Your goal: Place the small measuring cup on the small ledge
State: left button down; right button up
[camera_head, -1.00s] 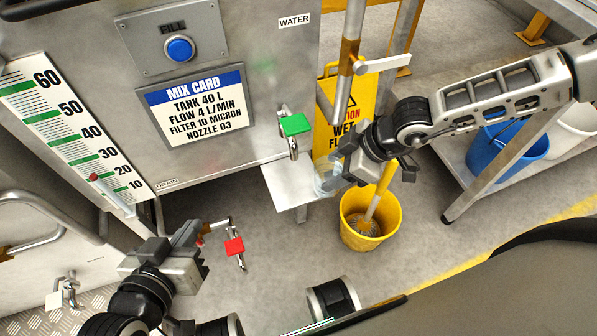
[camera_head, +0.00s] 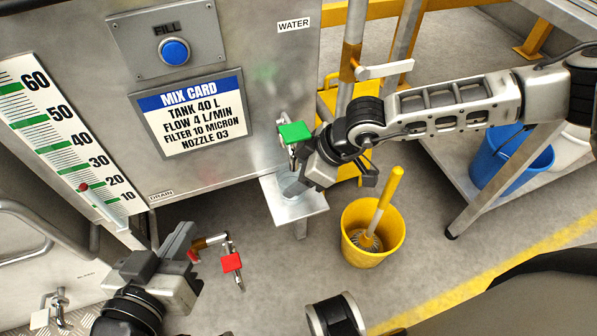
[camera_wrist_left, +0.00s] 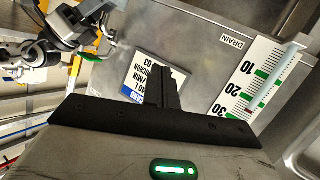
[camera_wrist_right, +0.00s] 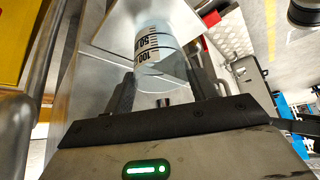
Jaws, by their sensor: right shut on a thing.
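The small measuring cup, clear with black markings, shows in the right wrist view (camera_wrist_right: 158,52) between the fingers of my right gripper (camera_wrist_right: 162,88), which is shut on it. In the head view the cup (camera_head: 291,187) is mostly hidden by the right gripper (camera_head: 303,187). It is over the back part of the small ledge (camera_head: 309,206), a grey metal plate on the tank's front. I cannot tell whether the cup touches the plate. My left gripper (camera_head: 192,253) is at the lower left, beside the drain valve, with its fingers together and empty in the left wrist view (camera_wrist_left: 167,85).
A green-tagged water valve (camera_head: 294,132) is just above the ledge, close to the right gripper. A red-tagged drain valve (camera_head: 231,262) is at the lower left. A yellow bucket (camera_head: 372,248) with a brush stands right of the ledge. A yellow sign (camera_head: 328,98) is behind.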

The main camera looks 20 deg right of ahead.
jog(key=o, duration=1)
jog(key=shift+f, duration=0.1)
jog(key=shift+d+r+p, duration=0.15)
jog(key=shift+r+p, duration=0.25)
jog(key=shift+r, duration=0.1)
pick_arm(q)
jog(key=shift+s+a+f+g+y+p, duration=0.1)
jog(key=shift+a+f+g+y+p, duration=0.35)
jog(key=shift+f+p, duration=0.35)
jog(key=shift+s+a+f+g+y+p, duration=0.1)
jog(key=shift+a+f+g+y+p, duration=0.1)
jog(key=shift+f+g+p, duration=0.65)
jog(key=shift+a+f+g+y+p, duration=0.25)
jog(key=shift+f+y+p, duration=0.15)
jog(key=shift+p, duration=0.7)
pick_arm(e)
jog(key=s+d, duration=0.6)
jog(key=d, duration=0.4)
jog(key=shift+s+d+r, duration=0.15)
jog(key=shift+s+d, duration=0.15)
